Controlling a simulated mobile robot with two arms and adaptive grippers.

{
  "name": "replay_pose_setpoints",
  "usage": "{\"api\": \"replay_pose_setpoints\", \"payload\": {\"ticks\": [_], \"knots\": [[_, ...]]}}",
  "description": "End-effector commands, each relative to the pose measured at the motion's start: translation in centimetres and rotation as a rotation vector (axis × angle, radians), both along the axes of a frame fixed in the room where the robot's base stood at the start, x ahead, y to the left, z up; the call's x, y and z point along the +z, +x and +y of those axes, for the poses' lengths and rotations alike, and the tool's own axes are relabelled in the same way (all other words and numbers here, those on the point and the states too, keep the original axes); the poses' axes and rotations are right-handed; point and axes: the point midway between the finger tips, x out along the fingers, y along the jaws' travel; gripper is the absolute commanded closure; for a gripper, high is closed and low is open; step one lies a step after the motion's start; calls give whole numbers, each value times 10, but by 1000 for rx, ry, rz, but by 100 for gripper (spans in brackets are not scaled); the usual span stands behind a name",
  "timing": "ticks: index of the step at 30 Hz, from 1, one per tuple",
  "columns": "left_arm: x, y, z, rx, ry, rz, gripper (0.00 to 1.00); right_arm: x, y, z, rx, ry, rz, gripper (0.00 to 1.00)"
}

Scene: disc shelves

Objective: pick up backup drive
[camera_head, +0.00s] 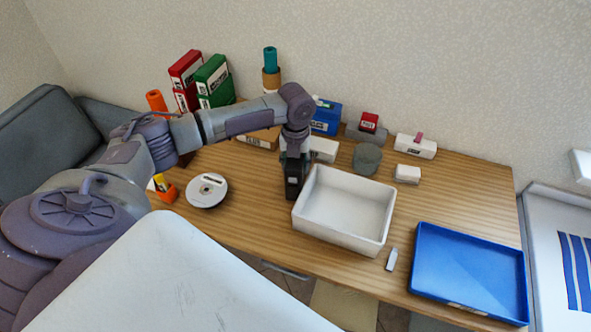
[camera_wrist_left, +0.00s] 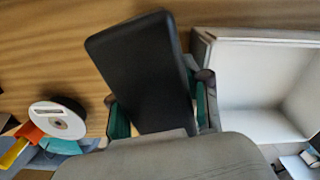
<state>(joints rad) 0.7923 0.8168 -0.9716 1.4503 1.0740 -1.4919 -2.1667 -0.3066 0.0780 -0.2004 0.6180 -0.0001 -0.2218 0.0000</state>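The backup drive (camera_wrist_left: 143,70) is a flat black box with rounded corners, in the middle of the left wrist view. My left gripper (camera_wrist_left: 161,112) has its teal-padded fingers on either side of the drive, close against its edges, and appears shut on it. In the head view my left gripper (camera_head: 293,188) points down just left of the white bin (camera_head: 345,243). The drive is hard to tell from the dark gripper there, and I cannot tell whether it touches the table. My right gripper is in neither view.
A disc spindle (camera_head: 207,191) and an orange holder (camera_head: 165,191) stand left of my gripper. A blue tray (camera_head: 470,272) lies at the right, with a small white bottle (camera_head: 392,260) beside it. Boxes and a grey round container (camera_head: 367,159) stand behind the bin.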

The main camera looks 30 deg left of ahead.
Motion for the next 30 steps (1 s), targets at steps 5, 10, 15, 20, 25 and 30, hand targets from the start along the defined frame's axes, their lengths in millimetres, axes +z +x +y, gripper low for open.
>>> {"api": "replay_pose_setpoints", "payload": {"ticks": [5, 10, 15, 20, 25, 30], "knots": [[0, 0, 0, 1, 0, -1, 98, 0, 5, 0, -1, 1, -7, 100], [1, 1, 0, 1, 0, -2, 100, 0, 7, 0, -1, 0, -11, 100], [3, 1, 0, 1, 0, -2, 100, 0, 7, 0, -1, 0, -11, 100], [16, 1, 0, 0, -2, -3, 100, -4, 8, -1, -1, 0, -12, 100], [44, 2, 0, 0, -1, -6, 100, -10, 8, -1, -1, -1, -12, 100], [81, 2, 0, 0, -1, -7, 100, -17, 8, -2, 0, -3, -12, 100]]}}
